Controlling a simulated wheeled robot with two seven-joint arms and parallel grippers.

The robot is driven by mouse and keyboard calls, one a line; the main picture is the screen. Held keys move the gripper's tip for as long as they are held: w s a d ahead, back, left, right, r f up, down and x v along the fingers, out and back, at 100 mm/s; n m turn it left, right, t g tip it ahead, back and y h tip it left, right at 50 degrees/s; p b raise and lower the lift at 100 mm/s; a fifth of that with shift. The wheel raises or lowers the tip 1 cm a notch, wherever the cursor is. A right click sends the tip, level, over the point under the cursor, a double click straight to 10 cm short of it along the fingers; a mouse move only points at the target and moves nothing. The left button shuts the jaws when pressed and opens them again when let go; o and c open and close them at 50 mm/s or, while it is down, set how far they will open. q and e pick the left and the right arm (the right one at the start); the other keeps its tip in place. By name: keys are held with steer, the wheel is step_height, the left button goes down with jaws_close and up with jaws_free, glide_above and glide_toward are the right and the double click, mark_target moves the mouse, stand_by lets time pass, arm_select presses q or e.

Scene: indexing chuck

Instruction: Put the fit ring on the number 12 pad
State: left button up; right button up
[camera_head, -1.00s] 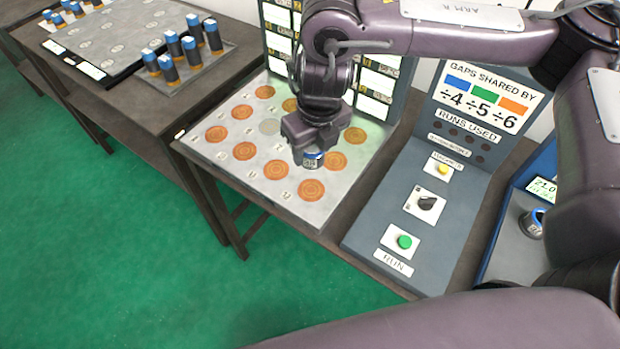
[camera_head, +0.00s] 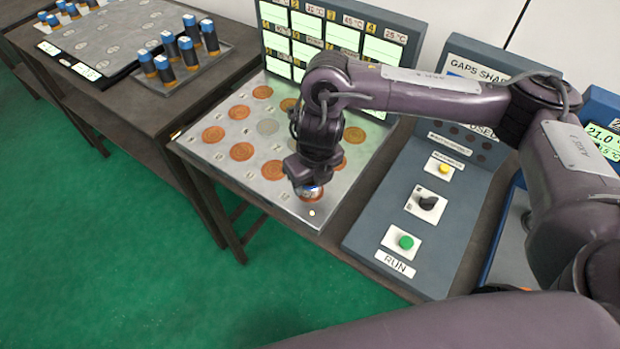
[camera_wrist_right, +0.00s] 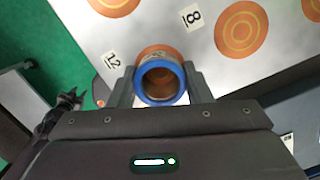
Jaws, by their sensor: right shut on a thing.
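The fit ring (camera_head: 310,194) is a short hollow cylinder with a blue rim. My right gripper (camera_head: 308,184) is shut on it at the near corner of the grey pad plate (camera_head: 222,174). In the right wrist view the ring (camera_wrist_right: 160,83) sits between the two fingers, over a copper pad (camera_wrist_right: 158,52) beside the printed label 12 (camera_wrist_right: 112,60). The ring and gripper hide most of this pad. I cannot tell whether the ring touches it. My left gripper is not clearly seen in either view.
Other copper pads (camera_head: 242,151) fill the plate, and a display panel (camera_head: 291,52) stands behind it. A control console (camera_head: 420,215) with a green button (camera_head: 405,242) is on the right. Blue-topped cylinders (camera_head: 188,52) stand on a table to the left.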

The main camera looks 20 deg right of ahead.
mark_target(314, 184)
steer(key=shift+s+f+b, duration=0.2)
steer(key=shift+f+b, duration=0.2)
steer(key=shift+f, duration=0.05)
steer(key=shift+s+f, duration=0.15)
steer(key=shift+f, duration=0.05)
jaws_close()
steer(key=o, duration=1.2)
jaws_free()
steer(key=shift+c, duration=0.2)
steer(key=shift+d+r+p, duration=0.1)
steer(key=shift+r+p, duration=0.25)
steer(key=shift+r, duration=0.1)
steer(key=shift+s+d+r+p, duration=0.1)
steer(key=shift+s+r+p, duration=0.1)
steer(key=shift+r, duration=1.85)
steer(key=shift+s+a+r+p, duration=0.1)
steer(key=shift+s+r+p, duration=0.15)
steer(key=shift+r, duration=1.85)
steer(key=shift+s+d+r+p, duration=0.1)
steer(key=shift+s+r+p, duration=0.1)
steer(key=shift+r, duration=1.85)
